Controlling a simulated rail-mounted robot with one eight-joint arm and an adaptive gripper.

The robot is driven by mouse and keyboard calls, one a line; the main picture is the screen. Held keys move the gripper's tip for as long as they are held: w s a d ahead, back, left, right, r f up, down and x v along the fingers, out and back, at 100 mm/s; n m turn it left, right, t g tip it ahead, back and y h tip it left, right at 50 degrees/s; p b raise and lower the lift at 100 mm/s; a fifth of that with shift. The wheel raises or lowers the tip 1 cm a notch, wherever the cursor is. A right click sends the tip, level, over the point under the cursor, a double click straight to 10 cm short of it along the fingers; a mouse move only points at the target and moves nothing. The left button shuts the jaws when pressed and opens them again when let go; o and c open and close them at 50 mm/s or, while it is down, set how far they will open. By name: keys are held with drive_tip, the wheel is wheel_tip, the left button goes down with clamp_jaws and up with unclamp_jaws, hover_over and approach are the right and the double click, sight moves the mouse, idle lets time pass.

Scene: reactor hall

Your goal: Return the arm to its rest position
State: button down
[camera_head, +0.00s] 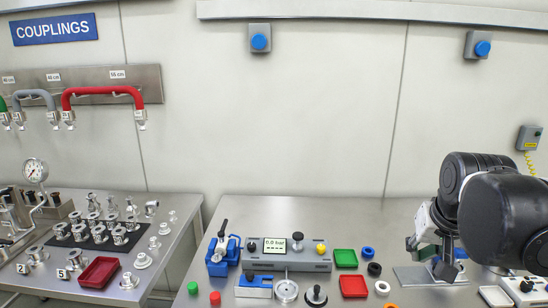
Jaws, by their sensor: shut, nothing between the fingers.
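My arm comes in from the right edge, with large dark joint housings in front of the right end of the right-hand table. My gripper (445,268) points down over a flat grey metal plate (408,277) on that table. Its fingers are small and dark here and are shut, with nothing held. I cannot tell whether the fingertips touch the plate. The arm hides part of the table and wall behind it.
The right table holds a grey readout unit (290,262), a blue clamp (224,252), a green tray (345,258), a red tray (353,286) and small rings. The left table carries metal couplings and a red tray (99,272). A gap separates the tables.

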drive_tip(key=s+a+f+n+t+y, duration=0.1)
drive_tip(key=s+a+f+n+t, duration=0.1)
drive_tip(key=s+a+f, duration=0.4)
drive_tip(key=s+a+n+b, duration=0.1)
drive_tip(key=s+a, duration=0.3)
drive_tip(key=shift+f, duration=0.3)
idle(5.5)
